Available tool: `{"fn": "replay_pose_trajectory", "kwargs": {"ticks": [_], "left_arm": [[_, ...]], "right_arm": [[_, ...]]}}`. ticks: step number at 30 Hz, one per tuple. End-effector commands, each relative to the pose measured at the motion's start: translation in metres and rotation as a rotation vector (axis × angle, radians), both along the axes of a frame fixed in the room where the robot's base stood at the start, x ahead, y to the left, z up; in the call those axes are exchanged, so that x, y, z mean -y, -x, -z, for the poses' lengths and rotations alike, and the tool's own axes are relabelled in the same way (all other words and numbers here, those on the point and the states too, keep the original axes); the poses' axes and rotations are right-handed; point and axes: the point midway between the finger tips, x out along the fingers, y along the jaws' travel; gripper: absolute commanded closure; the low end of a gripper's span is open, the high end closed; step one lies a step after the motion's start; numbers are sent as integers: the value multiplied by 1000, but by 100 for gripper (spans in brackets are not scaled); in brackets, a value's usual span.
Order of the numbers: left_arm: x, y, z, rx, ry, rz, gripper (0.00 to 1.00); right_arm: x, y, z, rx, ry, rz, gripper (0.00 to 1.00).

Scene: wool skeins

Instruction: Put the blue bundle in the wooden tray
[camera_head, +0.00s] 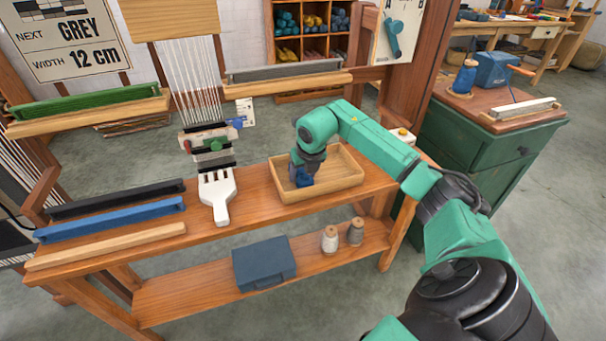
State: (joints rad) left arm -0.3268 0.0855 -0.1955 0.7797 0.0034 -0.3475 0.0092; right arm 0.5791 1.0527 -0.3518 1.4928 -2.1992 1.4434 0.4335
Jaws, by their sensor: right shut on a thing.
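The wooden tray (342,182) is a shallow, light-wood open box on the right half of the bench. My right arm reaches in from the right, and my right gripper (304,174) points down over the tray's left part. It is shut on the blue bundle (303,181), of which only a small dark blue part shows below the fingers. The bundle appears within the tray's walls; I cannot tell whether it touches the tray floor. My left gripper is not in view.
The wooden bench (250,212) holds a white comb (217,197) left of the tray. Black, blue (110,220) and light wooden bars lie at its left. The lower shelf carries a blue case (264,264) and two spools. A green cabinet (480,155) stands right.

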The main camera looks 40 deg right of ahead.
Motion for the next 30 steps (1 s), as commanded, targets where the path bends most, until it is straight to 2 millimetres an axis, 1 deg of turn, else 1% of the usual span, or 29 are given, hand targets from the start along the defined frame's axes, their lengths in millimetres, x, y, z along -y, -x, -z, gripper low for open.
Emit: {"fn": "replay_pose_trajectory", "kwargs": {"ticks": [1, 2, 3, 11, 14, 17, 24, 27, 30], "left_arm": [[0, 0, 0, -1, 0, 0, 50], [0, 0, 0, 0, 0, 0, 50], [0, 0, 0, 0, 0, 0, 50], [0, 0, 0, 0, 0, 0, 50], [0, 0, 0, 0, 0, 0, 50], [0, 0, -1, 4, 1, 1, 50], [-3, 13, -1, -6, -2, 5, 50], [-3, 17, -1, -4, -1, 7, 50], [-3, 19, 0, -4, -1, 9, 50]], "right_arm": [[0, 0, 1, -3, 0, 0, 35], [0, 0, 1, -3, 0, 0, 24], [0, 0, 1, -3, 0, 0, 9], [0, 0, 0, -2, 0, 0, 9], [0, 1, -4, -1, 1, 0, 9], [-1, 6, -18, 1, 2, -1, 9], [-10, 29, -79, 3, 3, -1, 9], [-13, 37, -98, 1, 2, -1, 9], [-14, 42, -109, -1, 1, 0, 9]]}}
